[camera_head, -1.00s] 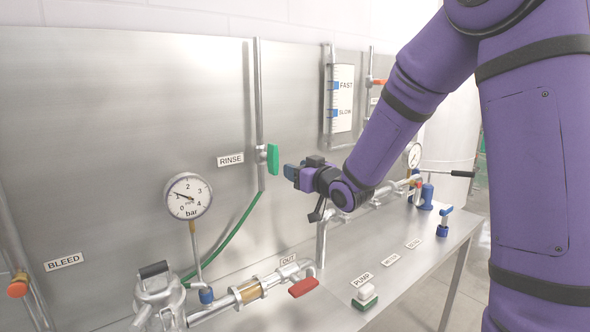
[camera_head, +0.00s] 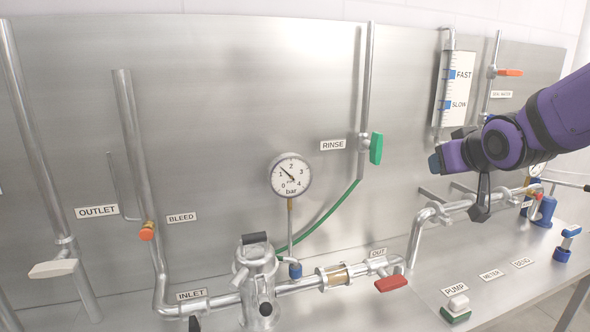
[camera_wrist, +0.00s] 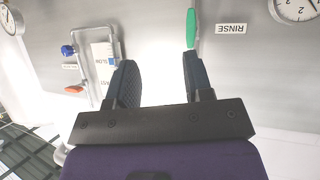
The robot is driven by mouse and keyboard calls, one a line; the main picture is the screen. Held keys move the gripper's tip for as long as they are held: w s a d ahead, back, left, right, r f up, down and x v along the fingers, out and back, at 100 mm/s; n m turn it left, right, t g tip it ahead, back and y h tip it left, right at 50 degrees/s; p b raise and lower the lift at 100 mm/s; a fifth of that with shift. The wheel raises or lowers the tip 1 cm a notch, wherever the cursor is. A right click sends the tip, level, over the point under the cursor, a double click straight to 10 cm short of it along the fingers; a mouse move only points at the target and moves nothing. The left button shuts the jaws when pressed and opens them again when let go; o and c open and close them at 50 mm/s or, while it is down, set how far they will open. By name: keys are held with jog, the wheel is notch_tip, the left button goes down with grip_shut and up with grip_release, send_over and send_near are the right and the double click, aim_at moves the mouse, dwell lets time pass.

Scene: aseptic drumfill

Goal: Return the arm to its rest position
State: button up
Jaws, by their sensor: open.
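My purple arm reaches in from the right in the head view, and my gripper (camera_head: 437,162) is in front of the steel panel, right of the green rinse handle (camera_head: 376,148). In the wrist view my gripper (camera_wrist: 160,85) shows two dark fingers spread apart with nothing between them. The green handle also shows in the wrist view (camera_wrist: 191,28), just beyond the right fingertip; I cannot tell the exact gap from it.
A pressure gauge (camera_head: 291,175) and the RINSE label (camera_head: 333,145) are on the panel. Pipework with a red OUT handle (camera_head: 391,284) runs along the bench. The PUMP button (camera_head: 457,305) and a blue-capped valve (camera_head: 567,243) stand at the front right.

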jog(key=s+m+g, duration=0.1)
jog(key=s+g, duration=0.6)
jog(key=s, duration=1.7)
jog(key=shift+s+f, duration=0.3)
jog(key=shift+f, duration=0.15)
